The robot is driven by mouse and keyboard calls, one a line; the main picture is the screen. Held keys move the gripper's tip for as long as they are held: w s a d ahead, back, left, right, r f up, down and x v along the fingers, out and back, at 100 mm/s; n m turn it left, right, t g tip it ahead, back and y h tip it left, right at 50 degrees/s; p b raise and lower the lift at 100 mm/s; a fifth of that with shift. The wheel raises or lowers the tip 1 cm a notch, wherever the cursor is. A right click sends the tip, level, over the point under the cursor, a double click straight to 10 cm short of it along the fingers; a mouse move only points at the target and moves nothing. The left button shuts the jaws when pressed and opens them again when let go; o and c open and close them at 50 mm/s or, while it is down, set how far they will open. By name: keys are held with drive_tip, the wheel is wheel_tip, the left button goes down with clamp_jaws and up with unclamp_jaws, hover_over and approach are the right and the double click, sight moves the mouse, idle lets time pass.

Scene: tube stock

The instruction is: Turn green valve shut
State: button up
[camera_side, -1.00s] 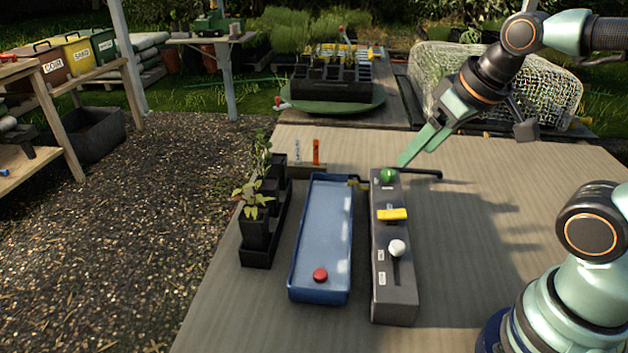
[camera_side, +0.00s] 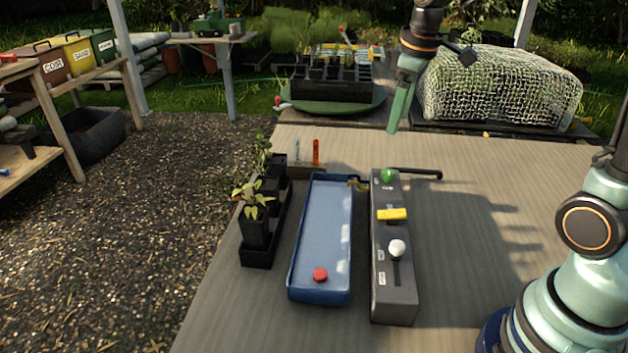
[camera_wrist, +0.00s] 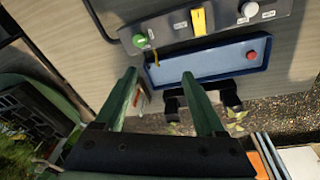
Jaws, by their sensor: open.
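The green valve (camera_side: 388,175) is a small round knob at the far end of the grey control box (camera_side: 392,290). It also shows in the wrist view (camera_wrist: 139,40), near the box's left end. I cannot tell its turn position for sure. My gripper (camera_side: 392,128) is raised above and beyond the far end of the box, pointing down, apart from the valve. In the wrist view its two green fingers (camera_wrist: 160,75) are spread with nothing between them.
The box also carries a yellow handle (camera_side: 392,214) and a white knob (camera_side: 397,247). A blue water tray (camera_side: 322,235) with a red disc (camera_side: 320,275) lies to its left, then potted plants (camera_side: 256,225). A black pipe (camera_side: 420,173) sticks out right.

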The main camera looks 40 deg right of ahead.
drive_tip(key=n+g, duration=0.2)
hover_over(388, 171)
wheel_tip(388, 171, down, 4)
drive_tip(key=f, duration=0.1)
wheel_tip(388, 171, down, 12)
drive_tip(key=shift+s+r, duration=0.1)
clamp_jaws()
